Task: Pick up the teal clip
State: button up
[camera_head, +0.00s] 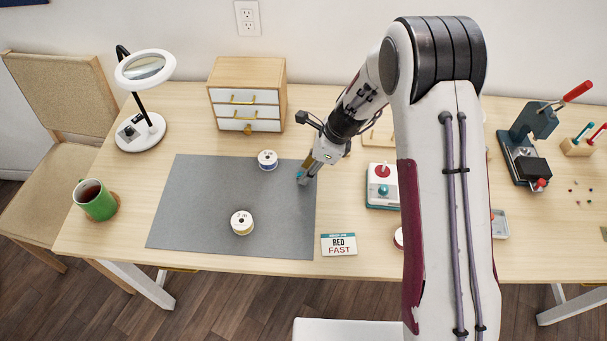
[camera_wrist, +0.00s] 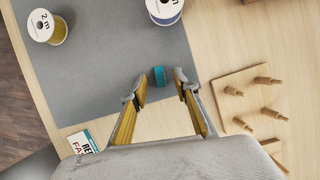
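The teal clip (camera_wrist: 159,76) lies near the edge of the grey mat (camera_wrist: 100,75). In the wrist view it is between the two fingertips of my gripper (camera_wrist: 161,84), with a gap on each side. My gripper is open and holds nothing. In the head view my gripper (camera_head: 306,174) points down at the right part of the mat (camera_head: 190,215). A bit of teal shows at the fingertips there, with the clip mostly hidden. The exact height of the fingertips above the mat is hard to tell.
Two thread spools, one yellow (camera_head: 242,223) and one blue (camera_head: 267,160), stand on the mat. A wooden peg board (camera_wrist: 252,103) is right of my gripper. A small drawer cabinet (camera_head: 247,94) stands behind.

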jog(key=shift+f, duration=0.15)
jog(key=shift+c, duration=0.4)
jog(key=c, duration=0.7)
jog(key=shift+o, duration=0.2)
jog(key=shift+r, duration=1.35)
jog(key=shift+s+a+r, duration=0.1)
jog(key=shift+s+r, duration=0.25)
jog(key=shift+r, duration=0.1)
jog(key=s, duration=1.7)
jog(key=shift+s, duration=0.15)
